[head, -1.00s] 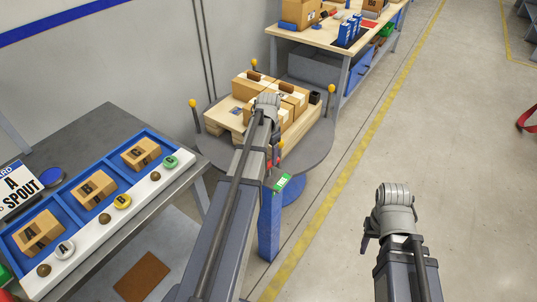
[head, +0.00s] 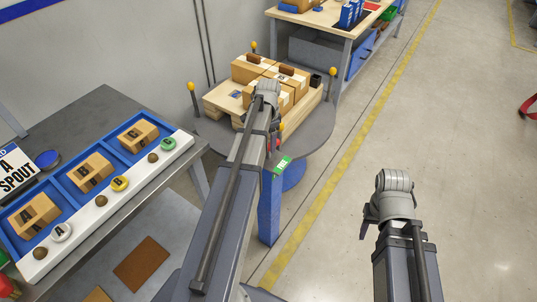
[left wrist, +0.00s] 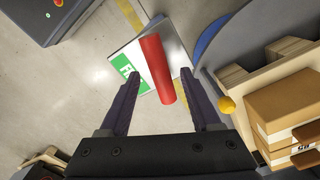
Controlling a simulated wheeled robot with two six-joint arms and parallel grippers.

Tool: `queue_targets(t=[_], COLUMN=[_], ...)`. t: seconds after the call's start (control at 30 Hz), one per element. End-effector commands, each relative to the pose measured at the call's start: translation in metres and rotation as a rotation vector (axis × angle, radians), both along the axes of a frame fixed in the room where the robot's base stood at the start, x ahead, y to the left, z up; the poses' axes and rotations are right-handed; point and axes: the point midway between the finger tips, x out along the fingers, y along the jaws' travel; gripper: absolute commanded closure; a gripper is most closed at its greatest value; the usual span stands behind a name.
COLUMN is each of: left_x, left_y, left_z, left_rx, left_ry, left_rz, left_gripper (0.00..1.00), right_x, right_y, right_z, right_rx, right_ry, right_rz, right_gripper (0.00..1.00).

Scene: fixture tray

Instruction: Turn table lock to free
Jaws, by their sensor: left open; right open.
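The table lock shows as a red handle (left wrist: 158,68) over a pale plate with a green label (left wrist: 128,72), on which only part of a word starting with F is readable. In the head view the green label (head: 283,165) sits atop a blue post (head: 269,212) beside the round grey table (head: 312,148). My left gripper (left wrist: 160,75) is open, with the red handle between its fingers in the picture; no finger visibly touches it, and depth is unclear. In the head view my left gripper (head: 274,138) is partly hidden by its arm. My right gripper (head: 369,217) is open and empty over the floor.
The round table bears a wooden pallet (head: 215,104) with cartons, and yellow-knobbed posts (head: 191,87) stand around its edge. A grey bench (head: 88,122) with a blue tray is at left. A wooden workbench (head: 330,24) stands behind.

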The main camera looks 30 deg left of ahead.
Motion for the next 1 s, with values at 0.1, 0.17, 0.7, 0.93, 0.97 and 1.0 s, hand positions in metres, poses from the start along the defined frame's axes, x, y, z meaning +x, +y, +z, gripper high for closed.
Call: queue_targets(t=[0.1,0.17,0.7,0.93,0.97,1.0], left_x=[0.0,0.0,0.0,0.0,0.0,0.0], left_y=[0.0,0.0,0.0,0.0,0.0,0.0], left_z=[-0.022,-0.03,-0.054,-0.054,-0.054,-0.054], left_rx=[0.0,0.0,0.0,0.0,0.0,0.0], left_ry=[0.0,0.0,0.0,0.0,0.0,0.0], left_rz=[0.0,0.0,0.001,0.001,0.001,0.001], left_gripper=[0.36,0.36,0.36,0.56,0.59,0.64], right_x=[0.0,0.0,0.0,0.0,0.0,0.0], right_y=[0.0,0.0,0.0,0.0,0.0,0.0], right_z=[-0.023,-0.031,-0.054,-0.054,-0.054,-0.054], right_rx=[0.0,0.0,0.0,0.0,0.0,0.0], right_ry=[0.0,0.0,0.0,0.0,0.0,0.0], right_rz=[0.0,0.0,0.001,0.001,0.001,0.001], right_gripper=[0.5,0.5,0.5,0.5,0.5,0.5])
